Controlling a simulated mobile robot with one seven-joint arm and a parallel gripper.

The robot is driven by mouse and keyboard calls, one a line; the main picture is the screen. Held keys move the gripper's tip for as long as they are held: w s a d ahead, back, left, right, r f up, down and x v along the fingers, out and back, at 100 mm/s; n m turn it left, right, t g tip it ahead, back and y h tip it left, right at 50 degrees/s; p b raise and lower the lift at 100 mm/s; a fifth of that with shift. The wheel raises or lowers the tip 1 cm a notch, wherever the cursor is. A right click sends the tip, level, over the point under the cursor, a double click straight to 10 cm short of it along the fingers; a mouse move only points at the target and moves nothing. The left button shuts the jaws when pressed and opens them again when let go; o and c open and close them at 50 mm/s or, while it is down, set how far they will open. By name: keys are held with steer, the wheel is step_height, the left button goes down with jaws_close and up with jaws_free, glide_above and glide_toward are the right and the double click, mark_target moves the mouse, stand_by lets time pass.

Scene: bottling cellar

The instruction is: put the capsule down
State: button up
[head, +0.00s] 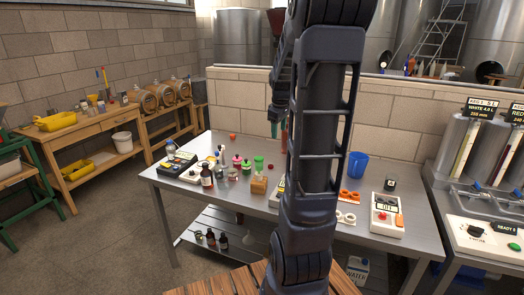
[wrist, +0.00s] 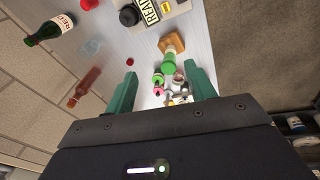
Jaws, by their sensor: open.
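My gripper (wrist: 163,92) is open in the wrist view, its two green fingers wide apart, with nothing held between them. In the head view my arm hides most of it. Which thing is the capsule I cannot tell for sure. A green, capped-looking piece (wrist: 169,62) shows beyond the fingers, at a small wooden block (wrist: 177,38). In the head view the green piece (head: 258,162) appears above the wooden block (head: 259,186); whether it rests on it is unclear. A small red round piece (wrist: 130,62) lies on the table by the left finger.
In the wrist view, a green bottle labelled RED (wrist: 50,29) and a reddish bottle (wrist: 84,87) are at left.

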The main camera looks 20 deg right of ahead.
steer(key=s+a+r+m+t, duration=0.1)
steer(key=s+a+r+m, duration=0.1)
steer(key=s+a, duration=0.6)
steer(key=s+a+r+m+t, duration=0.1)
steer(key=s+a+m, duration=0.3)
steer(key=s+a, duration=0.4)
steer(key=s, duration=0.6)
steer(key=shift+a+r+m+y, duration=0.35)
steer(key=shift+a+m+y, duration=0.05)
